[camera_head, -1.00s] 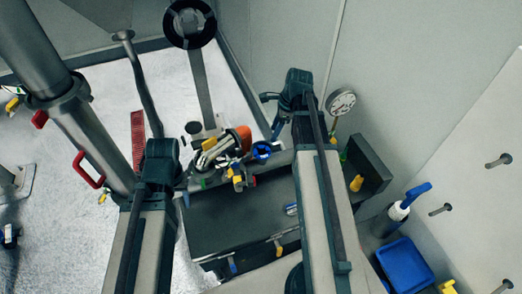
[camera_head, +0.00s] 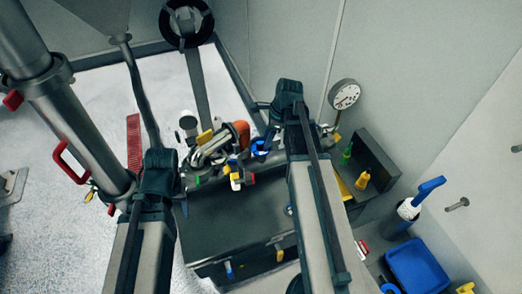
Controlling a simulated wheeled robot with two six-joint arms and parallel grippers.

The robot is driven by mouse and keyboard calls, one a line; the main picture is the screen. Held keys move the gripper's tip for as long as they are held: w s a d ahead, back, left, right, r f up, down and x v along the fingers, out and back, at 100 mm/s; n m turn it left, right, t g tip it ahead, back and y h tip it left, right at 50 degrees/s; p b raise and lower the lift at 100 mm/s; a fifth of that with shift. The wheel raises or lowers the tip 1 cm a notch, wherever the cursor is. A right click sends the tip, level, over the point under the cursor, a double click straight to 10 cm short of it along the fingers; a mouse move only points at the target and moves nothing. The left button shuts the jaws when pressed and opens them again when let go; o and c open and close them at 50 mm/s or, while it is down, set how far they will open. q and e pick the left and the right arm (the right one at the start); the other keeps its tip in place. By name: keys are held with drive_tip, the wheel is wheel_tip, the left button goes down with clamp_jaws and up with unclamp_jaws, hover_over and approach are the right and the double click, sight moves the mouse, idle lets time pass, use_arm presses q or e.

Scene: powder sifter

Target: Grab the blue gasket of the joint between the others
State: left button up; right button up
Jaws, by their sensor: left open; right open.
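A small blue ring-like piece (camera_head: 261,147), which looks like the blue gasket, is by the cluttered metal joint assembly (camera_head: 215,150) above the dark cabinet. It sits at the assembly's right end, just left of my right arm. Its exact fit between other gaskets is too small to tell. My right gripper (camera_head: 268,117) is open, above the blue piece in the picture and apart from it as far as I can see. My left gripper (camera_head: 163,168) is open, left of the assembly; its fingers are mostly hidden by its own wrist.
The dark cabinet (camera_head: 225,222) fills the middle. A pressure gauge (camera_head: 346,94) and a dark box (camera_head: 374,160) stand at its right. A large pipe with a red handle (camera_head: 70,158) is at the left. A blue bin (camera_head: 418,267) and brush holder (camera_head: 405,213) stand lower right.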

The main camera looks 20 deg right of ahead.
sight(261, 153)
drive_tip(key=b+x, duration=0.4)
drive_tip(key=x, duration=0.1)
drive_tip(key=shift+s+a+f+b, duration=0.1)
drive_tip(key=shift+a+b, duration=0.1)
drive_tip(key=shift+b, duration=0.2)
drive_tip(key=shift+c, duration=0.3)
clamp_jaws()
